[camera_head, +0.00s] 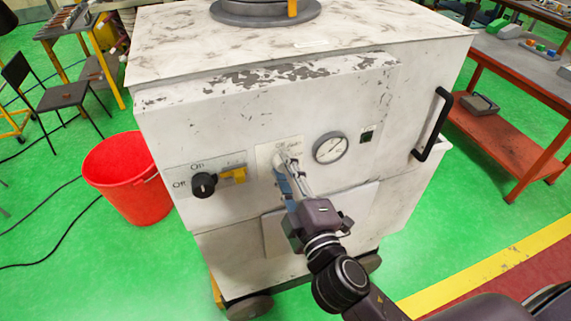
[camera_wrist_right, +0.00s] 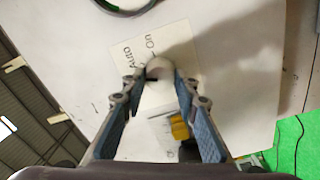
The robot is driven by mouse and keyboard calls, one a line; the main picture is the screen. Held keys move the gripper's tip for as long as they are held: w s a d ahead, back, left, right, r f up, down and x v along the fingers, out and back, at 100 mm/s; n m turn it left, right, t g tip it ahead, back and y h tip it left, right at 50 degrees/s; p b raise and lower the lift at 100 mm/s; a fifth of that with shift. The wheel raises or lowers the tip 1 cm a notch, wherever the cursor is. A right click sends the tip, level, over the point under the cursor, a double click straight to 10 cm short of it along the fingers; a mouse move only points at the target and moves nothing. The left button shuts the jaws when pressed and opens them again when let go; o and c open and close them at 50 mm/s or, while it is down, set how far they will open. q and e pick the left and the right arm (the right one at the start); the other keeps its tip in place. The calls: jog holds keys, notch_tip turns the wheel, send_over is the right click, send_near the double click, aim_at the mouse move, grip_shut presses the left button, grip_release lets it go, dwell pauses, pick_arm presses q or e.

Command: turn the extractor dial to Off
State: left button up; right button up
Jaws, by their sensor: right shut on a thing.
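The extractor dial (camera_wrist_right: 160,68) is a pale round knob on a white label plate (camera_wrist_right: 178,45) on the front of the white cabinet. The words Auto and On show on the plate in the right wrist view; the rest of the plate is hidden or out of view. My right gripper (camera_head: 285,167) reaches the plate from the front, and in the right wrist view its two blue-padded fingers (camera_wrist_right: 158,82) are on either side of the dial, shut on it. Where the dial points I cannot tell. My left gripper is not in view.
Left of the plate, a black knob (camera_head: 203,185) marked On and Off sits beside a yellow part (camera_head: 233,175). To the right are a gauge (camera_head: 331,148) and a black handle (camera_head: 432,124). A red bucket (camera_head: 130,180) stands left of the cabinet.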

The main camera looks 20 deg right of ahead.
jog(key=shift+n+p, duration=0.65)
jog(key=shift+n, duration=1.55)
jog(key=shift+f, duration=0.1)
jog(key=o, duration=1.1)
jog(key=shift+o, duration=0.2)
jog(key=s, duration=1.2)
jog(key=shift+d, duration=0.2)
